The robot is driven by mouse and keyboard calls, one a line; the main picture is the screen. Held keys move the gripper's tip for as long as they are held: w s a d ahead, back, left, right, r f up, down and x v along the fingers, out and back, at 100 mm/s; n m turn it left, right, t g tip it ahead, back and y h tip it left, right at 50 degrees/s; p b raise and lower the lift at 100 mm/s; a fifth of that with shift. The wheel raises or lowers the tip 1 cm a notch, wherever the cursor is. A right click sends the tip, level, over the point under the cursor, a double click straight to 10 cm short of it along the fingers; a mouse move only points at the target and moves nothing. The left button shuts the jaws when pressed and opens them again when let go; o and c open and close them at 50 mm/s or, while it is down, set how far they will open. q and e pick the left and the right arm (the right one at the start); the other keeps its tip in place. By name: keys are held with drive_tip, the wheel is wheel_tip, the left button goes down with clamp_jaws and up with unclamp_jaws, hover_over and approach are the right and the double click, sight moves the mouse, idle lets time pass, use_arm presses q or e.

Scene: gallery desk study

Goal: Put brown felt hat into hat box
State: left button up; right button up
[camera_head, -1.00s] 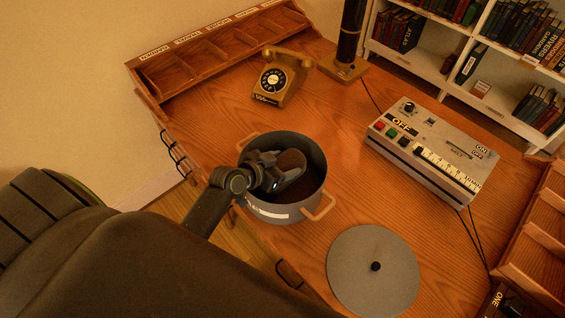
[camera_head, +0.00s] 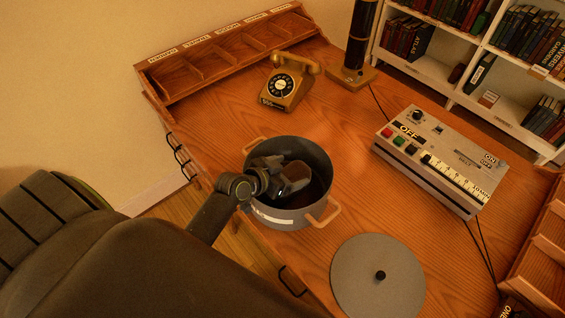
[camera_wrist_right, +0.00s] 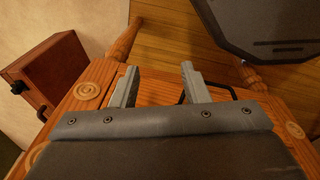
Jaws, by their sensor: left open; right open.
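The hat box (camera_head: 288,216) is a round grey tub with two tan handles and a white label, standing open on the desk near its left edge. Its grey lid (camera_head: 377,270) with a black knob lies flat beside it. My left gripper (camera_head: 296,177) reaches down inside the box and is open. A brown shape by its fingers, apparently the brown felt hat (camera_head: 299,170), is inside the box. The gripper and box wall hide most of it, so I cannot tell whether they touch. My right gripper (camera_wrist_right: 159,70) is open and empty in the right wrist view.
A tan telephone (camera_head: 284,84) and a compartment rack (camera_head: 215,58) stand behind the box. A grey control device (camera_head: 440,160) stands to the right, with cables trailing. A dark column (camera_head: 358,40) stands at the back. Clear desk lies between box and device.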

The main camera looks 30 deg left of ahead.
use_arm(q)
drive_tip(key=shift+r, duration=0.4)
drive_tip(key=shift+r+p, duration=0.4)
drive_tip(key=shift+p, duration=0.25)
drive_tip(key=b+v, duration=0.1)
drive_tip(key=v, duration=1)
drive_tip(key=shift+s+b, duration=0.4)
drive_tip(key=shift+s, duration=0.1)
drive_tip(key=shift+a+f, duration=0.1)
